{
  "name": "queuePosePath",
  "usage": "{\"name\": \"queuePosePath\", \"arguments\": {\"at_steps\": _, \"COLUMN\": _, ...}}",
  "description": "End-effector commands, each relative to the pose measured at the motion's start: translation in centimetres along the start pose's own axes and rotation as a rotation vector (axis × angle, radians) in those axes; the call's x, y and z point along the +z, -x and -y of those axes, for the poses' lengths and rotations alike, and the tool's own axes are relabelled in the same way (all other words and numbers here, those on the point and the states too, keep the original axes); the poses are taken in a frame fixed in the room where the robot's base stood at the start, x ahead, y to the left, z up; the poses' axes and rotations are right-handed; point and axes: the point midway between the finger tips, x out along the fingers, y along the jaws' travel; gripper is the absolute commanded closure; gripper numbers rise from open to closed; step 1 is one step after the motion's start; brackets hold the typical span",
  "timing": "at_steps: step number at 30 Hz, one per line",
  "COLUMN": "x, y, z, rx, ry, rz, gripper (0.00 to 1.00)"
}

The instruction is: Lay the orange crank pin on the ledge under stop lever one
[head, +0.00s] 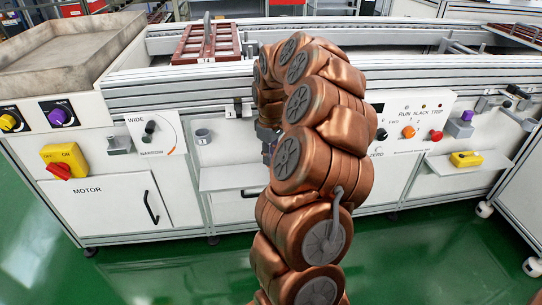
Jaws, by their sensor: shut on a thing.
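My gripper (267,141) is mostly hidden behind my own copper-coloured arm; only a dark grey and purplish part shows at the arm's left edge. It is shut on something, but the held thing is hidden. I cannot make out the orange crank pin anywhere. A white ledge (222,179) juts from the machine front, left of my arm, and its visible part is bare. Any stop lever there is behind my arm or not clear.
Right of my arm, a panel has orange (408,132) and red knobs. A yellow part (466,159) lies on another ledge at far right. A brown tray (207,43) stands on the conveyor.

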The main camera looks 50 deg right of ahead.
Motion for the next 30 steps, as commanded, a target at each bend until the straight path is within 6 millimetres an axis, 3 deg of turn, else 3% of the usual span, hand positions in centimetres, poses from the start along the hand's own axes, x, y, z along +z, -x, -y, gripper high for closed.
{"name": "queuePosePath", "arguments": {"at_steps": 2, "x": 0.0, "y": -0.2, "z": 0.0, "rx": -0.001, "ry": 0.000, "rz": 0.001, "gripper": 1.00}}
{"name": "queuePosePath", "arguments": {"at_steps": 3, "x": 0.0, "y": -0.2, "z": 0.0, "rx": -0.001, "ry": 0.000, "rz": 0.001, "gripper": 0.77}}
{"name": "queuePosePath", "arguments": {"at_steps": 10, "x": 0.0, "y": -0.2, "z": 0.0, "rx": 0.000, "ry": 0.000, "rz": 0.000, "gripper": 0.54}}
{"name": "queuePosePath", "arguments": {"at_steps": 22, "x": 0.0, "y": 0.1, "z": 0.0, "rx": 0.001, "ry": 0.000, "rz": -0.001, "gripper": 0.54}}
{"name": "queuePosePath", "arguments": {"at_steps": 30, "x": 0.0, "y": 3.2, "z": 0.0, "rx": 0.001, "ry": 0.001, "rz": -0.001, "gripper": 0.54}}
